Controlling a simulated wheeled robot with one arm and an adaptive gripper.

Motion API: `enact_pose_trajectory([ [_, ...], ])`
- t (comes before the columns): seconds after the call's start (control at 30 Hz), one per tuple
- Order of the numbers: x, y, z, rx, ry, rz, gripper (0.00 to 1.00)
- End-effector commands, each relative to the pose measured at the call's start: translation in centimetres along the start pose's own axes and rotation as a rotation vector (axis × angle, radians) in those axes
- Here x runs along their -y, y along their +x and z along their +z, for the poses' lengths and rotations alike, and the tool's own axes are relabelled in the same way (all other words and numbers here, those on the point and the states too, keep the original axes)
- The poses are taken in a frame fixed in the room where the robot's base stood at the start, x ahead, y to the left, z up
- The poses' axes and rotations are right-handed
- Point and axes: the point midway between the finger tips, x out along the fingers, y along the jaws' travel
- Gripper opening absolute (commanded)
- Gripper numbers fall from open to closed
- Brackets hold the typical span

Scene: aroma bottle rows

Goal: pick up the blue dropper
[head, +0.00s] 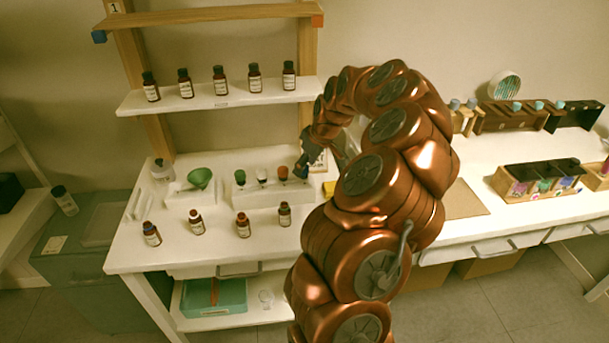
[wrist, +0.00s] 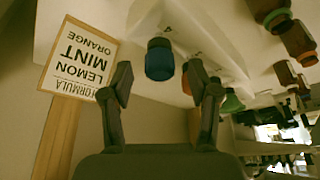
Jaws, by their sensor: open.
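The blue dropper (wrist: 160,60) stands in the white holder (wrist: 205,42), ahead of and between my open fingers in the wrist view. My gripper (wrist: 160,88) is empty, and a gap shows between each finger and the dropper. In the head view the blue dropper (head: 301,171) is at the right end of the row in the white holder (head: 263,196), partly hidden by my gripper (head: 307,157). A red dropper (head: 283,172), a white one (head: 262,173) and a green one (head: 240,176) stand to its left.
A formula card (wrist: 80,60) stands close to my gripper. A green funnel (head: 200,178) sits left of the holder. Several brown bottles (head: 243,225) stand in front, and more line the shelf (head: 222,99) above. Wooden racks (head: 510,118) are at the right.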

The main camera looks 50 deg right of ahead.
Motion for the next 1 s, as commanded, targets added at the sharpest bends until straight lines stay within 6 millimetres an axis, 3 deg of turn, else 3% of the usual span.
enact_pose_trajectory([
  [0.13,0.02,1.29,-0.04,0.000,-0.001,0.000,0.60],
  [0.37,0.01,1.48,-0.03,-0.001,-0.001,0.001,0.59],
  [0.7,0.03,1.46,-0.04,-0.001,0.000,0.001,0.24],
  [1.0,0.02,1.45,-0.04,-0.001,0.000,0.001,0.22],
])
